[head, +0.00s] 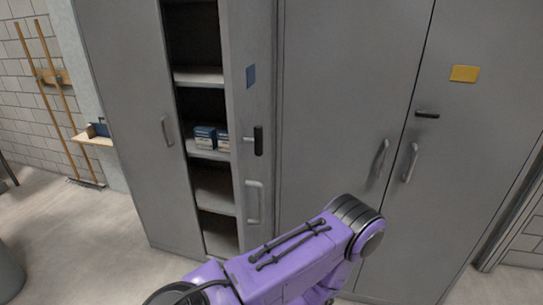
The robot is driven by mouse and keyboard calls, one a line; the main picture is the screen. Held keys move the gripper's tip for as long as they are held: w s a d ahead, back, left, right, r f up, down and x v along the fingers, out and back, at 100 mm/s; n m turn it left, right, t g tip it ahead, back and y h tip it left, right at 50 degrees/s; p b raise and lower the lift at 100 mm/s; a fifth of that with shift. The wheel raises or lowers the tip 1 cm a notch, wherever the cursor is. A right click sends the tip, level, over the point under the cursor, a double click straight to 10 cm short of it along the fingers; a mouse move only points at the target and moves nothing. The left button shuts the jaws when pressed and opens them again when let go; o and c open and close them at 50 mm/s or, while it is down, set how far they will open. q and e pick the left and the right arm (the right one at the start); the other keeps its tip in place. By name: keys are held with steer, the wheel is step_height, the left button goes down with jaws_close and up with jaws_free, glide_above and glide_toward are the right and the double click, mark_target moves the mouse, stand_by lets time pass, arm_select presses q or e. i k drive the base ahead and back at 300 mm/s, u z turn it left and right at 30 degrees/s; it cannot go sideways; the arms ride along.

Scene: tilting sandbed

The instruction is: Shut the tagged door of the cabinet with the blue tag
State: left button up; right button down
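A grey cabinet stands at the left of the head view, its left door (130,120) shut. Its right door (251,100) stands swung open and bears a small blue tag (251,76). This door has a black latch (258,140) and a grey bar handle (254,202). Through the opening I see shelves (199,76) and several small blue and white boxes (205,137). A purple arm of mine reaches in from the bottom, in front of the cabinets. Neither gripper's fingers show.
A second grey cabinet (340,90) with a yellow tag (464,74) stands at the right, its doors shut. Long wooden-handled tools (62,100) lean on the tiled wall at the left. A small wooden shelf (93,139) juts out there.

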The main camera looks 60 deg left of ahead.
mark_target(246, 26)
steer(key=u, duration=0.2)
steer(key=i, duration=0.65)
steer(key=u, duration=1.95)
